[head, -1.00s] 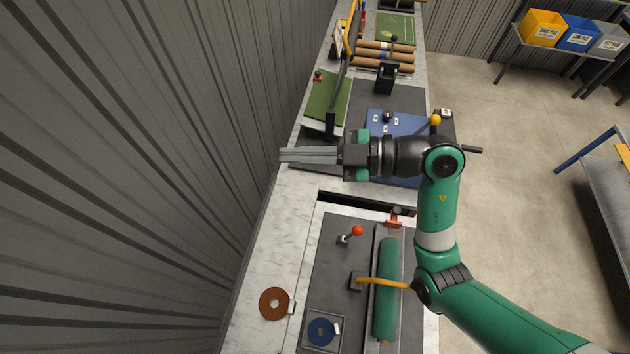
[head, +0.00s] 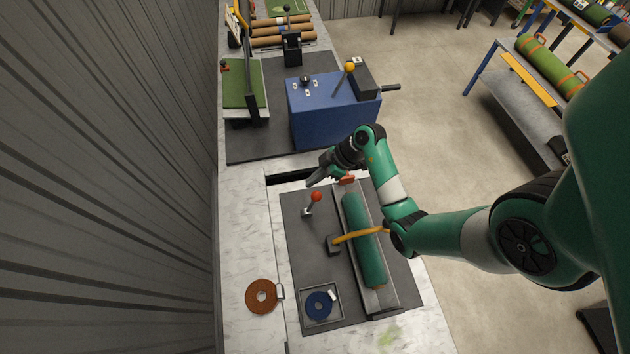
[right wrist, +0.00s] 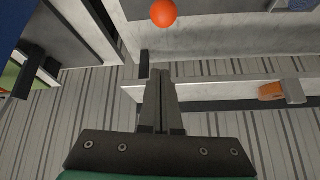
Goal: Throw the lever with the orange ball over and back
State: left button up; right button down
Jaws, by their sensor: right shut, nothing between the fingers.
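A short lever with an orange-red ball (head: 316,197) stands on a dark plate on the near bench. The ball also shows at the top of the right wrist view (right wrist: 164,13). My right gripper (head: 313,183) points down and left, with its fingertips close to the ball in the head view. In the right wrist view its shut, empty fingers (right wrist: 159,85) are below the ball in the picture, apart from it. Another lever, with a yellow-orange ball (head: 349,67), tilts on a blue box (head: 332,112) farther back. My left gripper is out of view.
A green roll (head: 364,245) lies in a tray right of the orange-red lever, under a yellow-orange bar (head: 356,237). A brown ring (head: 261,296) and a blue ring (head: 320,304) lie toward the front. A dark slot (head: 285,177) lies behind the plate. A corrugated wall stands at left.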

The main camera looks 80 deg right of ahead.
jog(key=b+x, duration=0.2)
jog(key=x, duration=0.6)
jog(key=s, duration=0.2)
jog(key=s+d, duration=0.1)
jog(key=s, duration=0.1)
jog(key=shift+f, duration=0.25)
